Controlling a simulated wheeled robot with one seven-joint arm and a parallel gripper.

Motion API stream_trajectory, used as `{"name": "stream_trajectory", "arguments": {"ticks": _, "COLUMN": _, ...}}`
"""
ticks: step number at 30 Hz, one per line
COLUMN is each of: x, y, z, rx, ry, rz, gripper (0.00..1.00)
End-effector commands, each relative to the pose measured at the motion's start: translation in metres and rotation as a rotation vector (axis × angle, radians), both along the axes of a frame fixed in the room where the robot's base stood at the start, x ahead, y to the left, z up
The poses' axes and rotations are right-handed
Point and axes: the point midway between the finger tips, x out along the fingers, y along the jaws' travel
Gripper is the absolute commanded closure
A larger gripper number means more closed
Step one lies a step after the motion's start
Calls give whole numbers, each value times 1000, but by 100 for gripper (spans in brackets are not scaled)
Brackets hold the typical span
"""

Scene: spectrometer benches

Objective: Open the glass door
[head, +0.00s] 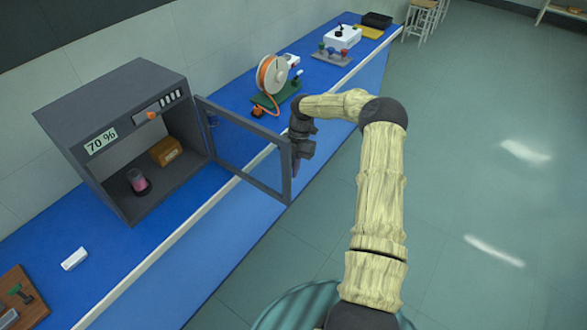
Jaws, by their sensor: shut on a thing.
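The glass door (250,148) is a grey-framed pane hinged on the right side of a dark grey cabinet (115,92). It stands swung wide open, out over the front edge of the blue bench. Inside the cabinet I see a small jar with pink contents (138,181) and a brown box (165,151). My gripper (296,168) is at the free outer edge of the door, shut on it, seemingly at the handle. The fingertips and the handle are partly hidden by the door frame and my wrist.
The blue bench (230,237) runs along the wall with a pale front edge. Right of the door stand an orange-and-white reel (272,76) on a green base and a white device (342,37). A white block (74,258) and a wooden board (18,298) lie at left. The floor at right is clear.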

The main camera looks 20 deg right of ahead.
Motion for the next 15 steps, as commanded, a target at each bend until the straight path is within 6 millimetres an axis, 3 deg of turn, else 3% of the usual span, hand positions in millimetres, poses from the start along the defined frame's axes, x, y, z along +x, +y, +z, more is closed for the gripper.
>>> {"name": "stream_trajectory", "arguments": {"ticks": 3, "x": 1, "y": 0, "z": 1, "rx": 1, "ry": -4, "rz": 1, "gripper": 82}}
{"name": "stream_trajectory", "arguments": {"ticks": 15, "x": 3, "y": -3, "z": 7, "rx": -1, "ry": -2, "rz": -3, "gripper": 82}}
